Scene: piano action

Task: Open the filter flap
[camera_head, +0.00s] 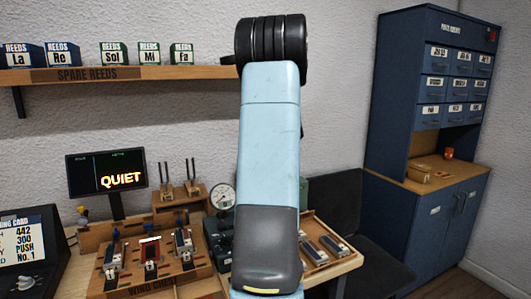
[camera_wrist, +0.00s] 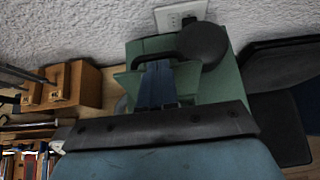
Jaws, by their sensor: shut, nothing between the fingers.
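A green box (camera_wrist: 222,82) stands against the wall in the wrist view, partly hidden by my gripper. A lighter green slanted panel (camera_wrist: 128,82) shows at its front; I cannot tell for sure whether it is the filter flap, or how far open it is. A dark round part with a curved arm (camera_wrist: 203,44) lies across the top. My gripper (camera_wrist: 158,66) is shut and empty, its dark blue fingers in front of the box; contact is unclear. In the head view, a bit of green (camera_head: 322,192) shows right of my arm, which hides my gripper.
A wall socket (camera_wrist: 180,14) is above the green box. The bench holds a wooden wind chest (camera_head: 152,270), a round gauge (camera_head: 222,197) and a tray of parts (camera_head: 325,245). A dark chair (camera_head: 372,240) and a blue cabinet (camera_head: 425,215) stand right. A shelf (camera_head: 130,75) is above.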

